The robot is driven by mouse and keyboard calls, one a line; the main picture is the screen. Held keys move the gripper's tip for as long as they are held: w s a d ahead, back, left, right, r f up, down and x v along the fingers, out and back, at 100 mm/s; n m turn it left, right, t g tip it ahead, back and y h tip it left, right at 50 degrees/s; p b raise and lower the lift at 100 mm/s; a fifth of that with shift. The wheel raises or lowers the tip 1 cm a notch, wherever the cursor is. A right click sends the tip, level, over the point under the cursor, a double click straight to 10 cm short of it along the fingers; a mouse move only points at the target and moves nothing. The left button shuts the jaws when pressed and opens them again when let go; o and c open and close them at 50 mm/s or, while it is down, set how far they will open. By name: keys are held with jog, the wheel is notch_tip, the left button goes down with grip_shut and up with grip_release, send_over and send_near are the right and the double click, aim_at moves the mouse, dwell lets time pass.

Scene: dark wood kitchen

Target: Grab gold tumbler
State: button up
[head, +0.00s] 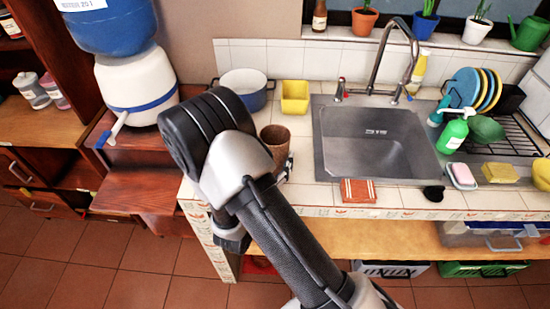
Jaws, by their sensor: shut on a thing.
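A brown-gold tumbler (275,134) stands upright at the left part of the tiled counter, left of the sink. My arm hides its lower left part. My gripper (284,168) is mostly hidden behind my own arm; a small dark and silver part of it shows against the tumbler's lower right side. It is shut on the tumbler. Whether the tumbler's base touches the counter is hidden.
A yellow square pot (295,96) and a white-blue pot (246,88) stand behind the tumbler. A white-blue water dispenser (135,82) stands at left.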

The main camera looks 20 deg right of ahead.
jog(key=shift+r, duration=0.15)
notch_tip(320, 180, up, 20)
jog(key=p, duration=0.7)
jog(key=shift+f, duration=0.2)
dwell(0.5)
